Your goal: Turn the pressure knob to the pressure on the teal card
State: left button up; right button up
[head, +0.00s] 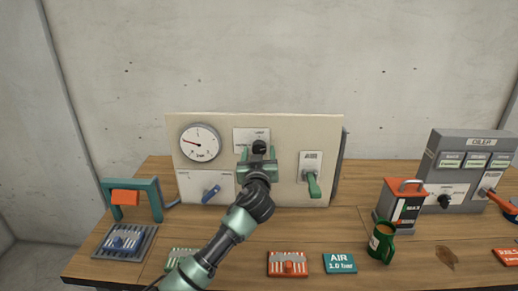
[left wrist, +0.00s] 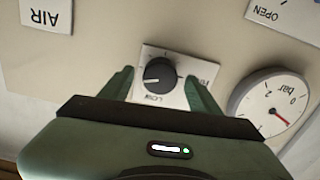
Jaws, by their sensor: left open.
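The black pressure knob (head: 259,147) sits on a white plate at the top middle of the upright cream panel. In the left wrist view the knob (left wrist: 160,73) shows upside down beside the word LOW, its pale mark pointing left. My left gripper (head: 257,164) is open in front of it, one finger on each side (left wrist: 160,88), with gaps to the knob. The pressure gauge (head: 200,142) is at the panel's upper left; its red needle points left and slightly up, below the 1. The teal card (head: 339,263) lies at the table front and reads AIR, apparently 2.0 bar.
A red card (head: 288,264), green mug (head: 381,243), red-grey box (head: 399,207) and grey machine (head: 462,173) are on the wooden table (head: 220,254).

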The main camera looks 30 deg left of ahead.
pick_arm(q)
jog(key=shift+w+a, duration=0.3)
jog(key=shift+w, duration=0.1)
jog(key=shift+w+a, duration=0.1)
jog(key=shift+w, duration=0.05)
pick_arm(e)
jog(key=shift+w+r, duration=0.2)
jog(key=shift+w, duration=0.1)
pick_arm(q)
grip_shut()
pick_arm(e)
jog(key=shift+a, duration=0.25)
